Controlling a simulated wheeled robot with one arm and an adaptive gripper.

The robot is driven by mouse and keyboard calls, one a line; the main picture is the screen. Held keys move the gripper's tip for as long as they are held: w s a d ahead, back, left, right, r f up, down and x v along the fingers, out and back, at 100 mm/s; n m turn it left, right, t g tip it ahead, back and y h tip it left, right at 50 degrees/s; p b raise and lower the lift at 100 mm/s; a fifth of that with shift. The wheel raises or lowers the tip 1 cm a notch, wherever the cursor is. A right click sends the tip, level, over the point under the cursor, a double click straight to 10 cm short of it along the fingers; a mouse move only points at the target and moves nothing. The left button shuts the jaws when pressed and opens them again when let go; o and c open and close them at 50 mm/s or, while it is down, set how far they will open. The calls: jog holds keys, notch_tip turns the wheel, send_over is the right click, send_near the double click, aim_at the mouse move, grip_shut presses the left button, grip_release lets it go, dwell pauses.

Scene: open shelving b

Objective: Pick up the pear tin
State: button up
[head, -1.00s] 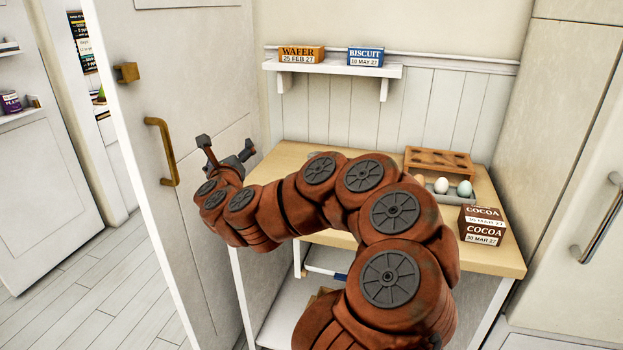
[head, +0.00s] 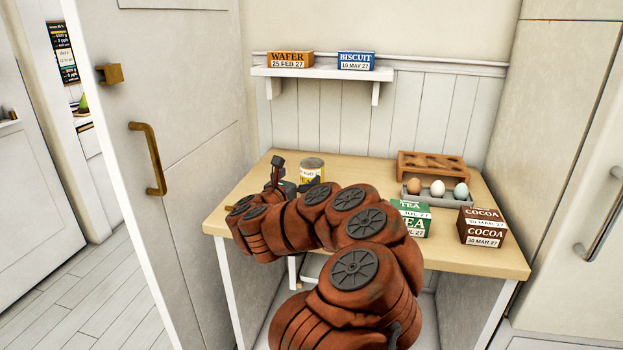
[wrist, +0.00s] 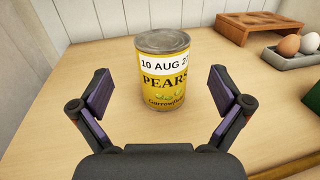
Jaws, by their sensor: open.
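The pear tin (wrist: 163,82) stands upright on the wooden counter in the wrist view. It is yellow with a white band reading "10 AUG" and the word "PEARS", and its lid is bare metal. In the head view the pear tin (head: 312,169) is at the back left of the counter, partly hidden by my arm. My gripper (wrist: 163,97) is open, with one finger to each side of the tin and the tin a little beyond the fingertips. In the head view my gripper (head: 281,172) is just left of the tin; its fingers are partly hidden.
The counter (head: 345,168) also bears a wooden rack (head: 432,160), an egg tray (head: 425,195) with eggs, a green tea box (head: 411,222) and a brown cocoa box (head: 483,227) on the right. A wall shelf (head: 325,72) hangs above. A tall door (head: 185,190) stands at the left.

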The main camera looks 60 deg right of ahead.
aim_at(312, 166)
jog(key=shift+w+d, duration=0.1)
jog(key=shift+d, duration=0.95)
jog(key=shift+d+p, duration=0.3)
jog(key=shift+d, duration=1.7)
jog(key=shift+w+d, duration=0.15)
jog(key=shift+d, duration=0.45)
jog(key=shift+c, duration=0.4)
jog(key=c, duration=1.5)
jog(key=shift+c, duration=0.2)
jog(key=shift+r, duration=0.15)
